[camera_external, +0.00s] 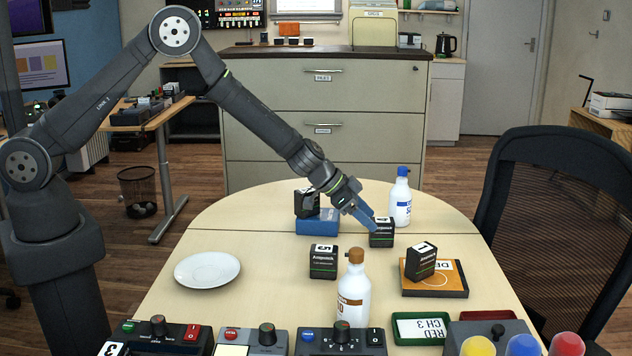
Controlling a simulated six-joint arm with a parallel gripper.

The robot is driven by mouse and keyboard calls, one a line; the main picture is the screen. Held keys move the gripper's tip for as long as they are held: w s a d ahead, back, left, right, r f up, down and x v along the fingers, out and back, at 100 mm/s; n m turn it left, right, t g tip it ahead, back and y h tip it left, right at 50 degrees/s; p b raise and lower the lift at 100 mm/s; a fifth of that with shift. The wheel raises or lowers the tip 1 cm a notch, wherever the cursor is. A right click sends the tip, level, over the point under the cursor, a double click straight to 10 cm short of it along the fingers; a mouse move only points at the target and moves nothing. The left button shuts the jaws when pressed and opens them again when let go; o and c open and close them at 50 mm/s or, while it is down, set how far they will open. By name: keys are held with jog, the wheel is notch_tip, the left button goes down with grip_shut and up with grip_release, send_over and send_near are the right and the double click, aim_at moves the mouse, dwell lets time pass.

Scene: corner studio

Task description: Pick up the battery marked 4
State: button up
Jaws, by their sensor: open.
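Several black batteries with white number labels stand on the table. One battery (382,238) is right of centre, and my gripper (366,215) reaches down to its top left edge. My gripper is open, and nothing is seen held between its fingers. This battery's number is partly covered by the fingers, and I cannot read it surely. I cannot tell which one is marked 4.
A white bottle with a blue cap (400,205) stands just behind the battery at my gripper. A white plate (207,270) lies left. Control boxes (341,342) and a green-rimmed tray (418,341) line the near edge.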

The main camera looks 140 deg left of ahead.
aim_at(382, 229)
jog(key=shift+x, duration=3)
jog(key=shift+r, duration=0.1)
jog(key=c, duration=1.3)
jog(key=shift+o, duration=0.2)
